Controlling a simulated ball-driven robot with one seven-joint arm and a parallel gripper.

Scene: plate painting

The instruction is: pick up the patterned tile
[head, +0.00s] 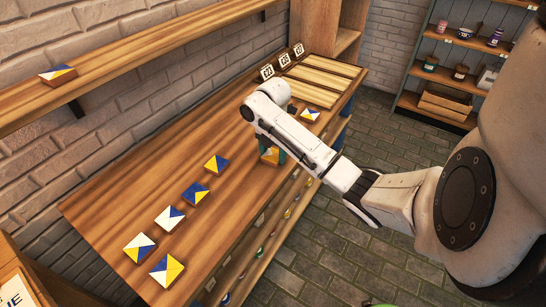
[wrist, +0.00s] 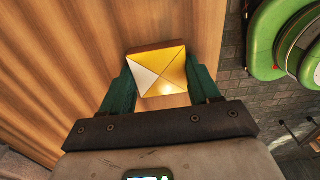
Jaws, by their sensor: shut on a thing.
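The patterned tile (wrist: 161,75) shows in the wrist view as a square block with yellow and whitish triangles and a brown wooden side. My gripper (wrist: 160,80) has its two green fingers against the tile's left and right sides and is shut on it. In the head view the tile (head: 270,156) is at the front edge of the wooden workbench, below the end of my arm and partly hidden by the fingers. I cannot tell whether it touches the bench top or is just above it.
Several blue, yellow and white tiles, such as one nearby (head: 216,165), lie on the workbench (head: 120,200). Another tile (head: 309,115) lies farther right. Numbered cards (head: 283,60) stand behind pale boards (head: 323,78). A wall shelf (head: 150,55) holds one tile (head: 58,74).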

